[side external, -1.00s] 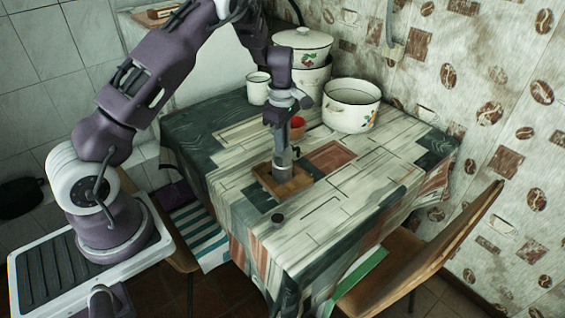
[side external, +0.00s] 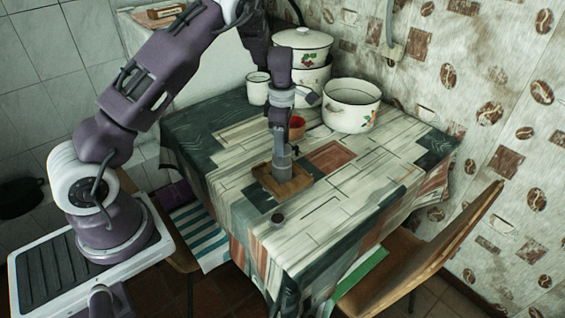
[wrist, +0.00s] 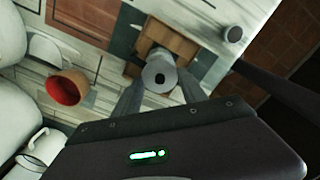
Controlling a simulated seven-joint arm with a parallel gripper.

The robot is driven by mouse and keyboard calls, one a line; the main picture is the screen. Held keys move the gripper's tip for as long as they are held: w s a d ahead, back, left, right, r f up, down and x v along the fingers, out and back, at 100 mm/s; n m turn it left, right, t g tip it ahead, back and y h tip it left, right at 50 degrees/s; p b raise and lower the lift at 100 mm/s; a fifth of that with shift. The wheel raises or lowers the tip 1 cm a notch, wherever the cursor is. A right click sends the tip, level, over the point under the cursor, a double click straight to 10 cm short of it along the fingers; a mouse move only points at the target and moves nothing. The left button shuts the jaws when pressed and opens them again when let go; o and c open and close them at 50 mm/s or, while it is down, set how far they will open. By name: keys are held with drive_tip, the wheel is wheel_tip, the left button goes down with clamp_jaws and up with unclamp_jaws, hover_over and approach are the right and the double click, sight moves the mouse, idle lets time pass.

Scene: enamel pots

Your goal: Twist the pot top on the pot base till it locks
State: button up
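A grey cylinder (side external: 282,171) stands upright on a small wooden board (side external: 300,180) on the table. In the wrist view its round top with a dark centre hole (wrist: 158,77) faces me, with the board (wrist: 168,38) behind it. It appears to be the pot top on its base; I cannot make out a seam between them. My gripper (side external: 281,152) points straight down over it. In the wrist view my gripper (wrist: 160,84) has one finger on each side of the cylinder, very close to it. Whether the fingers press on it is unclear.
A small dark round piece (side external: 277,218) lies on the table in front of the board. A red-lined cup (side external: 297,127) stands behind. A white enamel pot (side external: 351,106), stacked pots (side external: 303,46) and a mug (side external: 258,88) stand at the back. The table's front right is clear.

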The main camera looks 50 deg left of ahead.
drive_tip(key=shift+o, duration=0.8)
drive_tip(key=shift+r, duration=0.1)
drive_tip(key=shift+r, duration=3.45)
